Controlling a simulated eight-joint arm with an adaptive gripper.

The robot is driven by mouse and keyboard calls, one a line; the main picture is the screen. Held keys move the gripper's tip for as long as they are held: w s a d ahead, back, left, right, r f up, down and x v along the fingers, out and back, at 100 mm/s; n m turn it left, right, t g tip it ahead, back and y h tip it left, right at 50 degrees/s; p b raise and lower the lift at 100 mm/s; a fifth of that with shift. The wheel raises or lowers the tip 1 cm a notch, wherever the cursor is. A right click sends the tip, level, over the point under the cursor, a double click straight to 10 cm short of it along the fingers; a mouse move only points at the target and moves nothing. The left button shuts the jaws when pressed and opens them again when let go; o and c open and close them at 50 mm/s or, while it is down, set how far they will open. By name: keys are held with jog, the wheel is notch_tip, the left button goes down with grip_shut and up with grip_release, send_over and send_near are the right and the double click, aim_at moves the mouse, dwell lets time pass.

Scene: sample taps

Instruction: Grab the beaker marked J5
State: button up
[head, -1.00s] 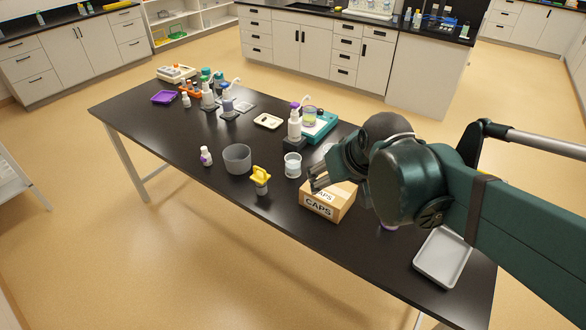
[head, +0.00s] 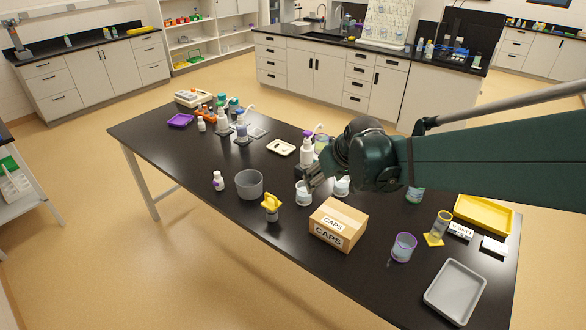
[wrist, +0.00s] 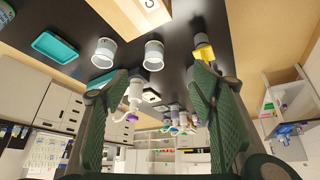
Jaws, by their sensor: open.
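No J5 mark can be read on any beaker in these frames. A clear beaker with a pale band (head: 303,194) stands behind the caps box, and a similar beaker (head: 342,187) stands to its right, partly hidden by my arm. Two pale beakers show in the wrist view, one on the left (wrist: 104,54) and one near the middle (wrist: 153,55). A purple-rimmed beaker (head: 403,247) stands right of the box. My gripper (head: 313,180) is open, close to the first beaker in the head view. Its spread fingers show in the wrist view (wrist: 160,82) with nothing held between them.
The caps box (head: 338,224) stands near the front edge. A yellow-topped item (head: 271,207) and grey bowl (head: 249,184) are to its left. A grey tray (head: 455,291), yellow tray (head: 483,214) and cylinder (head: 442,225) are at right. A pump bottle (head: 307,149) stands behind.

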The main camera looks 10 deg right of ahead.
jog(key=w+f+n, duration=0.1)
jog(key=w+f, duration=0.5)
jog(key=w, duration=0.4)
jog(key=n+y+p, duration=0.1)
send_near(304, 186)
jog(key=shift+s+a+r, duration=0.45)
jog(key=shift+s+r, duration=0.05)
jog(key=shift+r, duration=0.1)
jog(key=x, duration=0.2)
jog(key=shift+f, duration=0.25)
jog(key=shift+w+f, duration=0.1)
jog(key=shift+s+x, duration=0.25)
jog(key=shift+x, duration=2.4)
